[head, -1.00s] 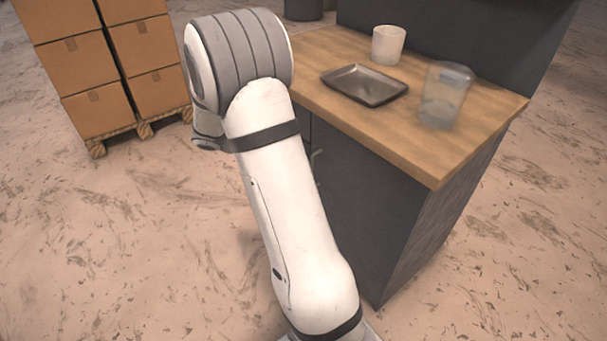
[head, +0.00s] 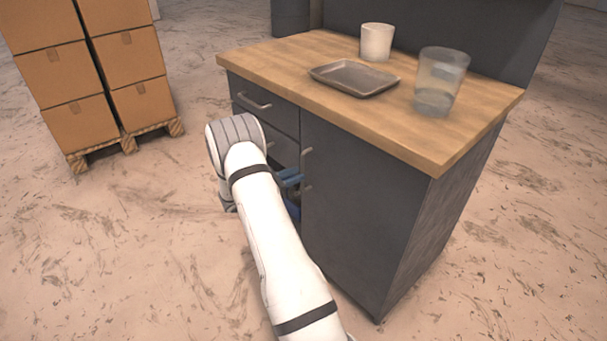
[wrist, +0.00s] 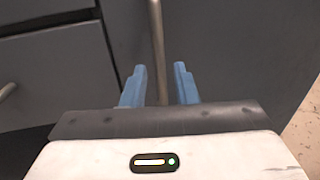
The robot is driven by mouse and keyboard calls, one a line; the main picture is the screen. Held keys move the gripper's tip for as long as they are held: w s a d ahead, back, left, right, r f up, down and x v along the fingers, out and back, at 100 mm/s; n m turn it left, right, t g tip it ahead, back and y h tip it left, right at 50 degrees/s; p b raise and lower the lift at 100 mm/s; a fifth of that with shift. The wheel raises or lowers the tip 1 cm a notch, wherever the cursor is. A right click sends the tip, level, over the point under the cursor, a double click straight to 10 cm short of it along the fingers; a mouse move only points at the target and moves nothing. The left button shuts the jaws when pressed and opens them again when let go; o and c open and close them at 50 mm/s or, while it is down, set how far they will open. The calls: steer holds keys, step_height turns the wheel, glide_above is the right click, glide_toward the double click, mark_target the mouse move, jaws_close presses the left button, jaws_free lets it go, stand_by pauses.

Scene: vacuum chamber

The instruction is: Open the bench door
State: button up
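The bench door (head: 355,205) is a dark grey panel on the right part of the bench front, and it looks shut. Its upright metal handle (head: 306,168) is near the door's left edge. My gripper (head: 291,182) is at the handle, with its blue fingers partly hidden by my arm. In the wrist view my gripper (wrist: 160,86) is open, and the door handle (wrist: 157,45) runs upright between the two fingers with a gap on each side. I cannot tell how deep the handle sits between them.
A drawer with a handle (head: 255,102) is left of the door. On the wooden bench top (head: 300,80) stand a white cup (head: 377,42), a grey tray (head: 354,78) and a clear glass (head: 440,80). Boxes (head: 140,100) on pallets stand left. The floor in front is open.

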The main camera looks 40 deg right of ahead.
mark_target(302, 191)
steer(key=shift+s+d, duration=0.2)
steer(key=shift+d, duration=1.4)
steer(key=shift+c, duration=0.4)
jaws_close()
